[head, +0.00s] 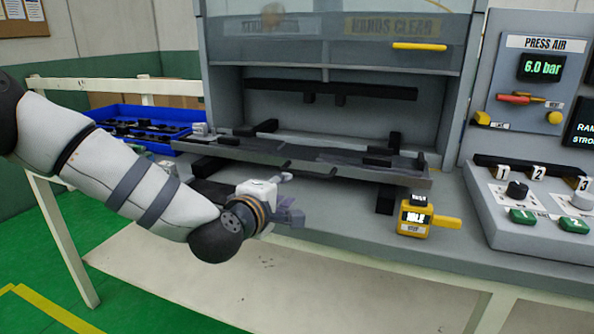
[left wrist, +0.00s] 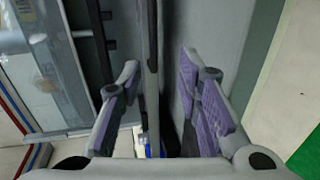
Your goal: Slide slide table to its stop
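The slide table (head: 350,173) is a long, shallow grey tray with dark bars on it, lying in front of the press opening and partly reaching out from it. My left gripper (head: 288,197) is in front of the table's front wall, slightly left of its middle. Its purple-padded fingers are apart and nothing is clamped. In the left wrist view, a thin upright-looking grey edge (left wrist: 152,85), probably the table's front wall, runs between the open fingers (left wrist: 165,75). Contact cannot be told. My right gripper is not in view.
A blue bin (head: 125,112) with dark clips stands at the left. A yellow device (head: 414,217) sits on the bench right of the table. A numbered button panel (head: 535,205) is farther right. The press guard (head: 330,40) is raised above the opening.

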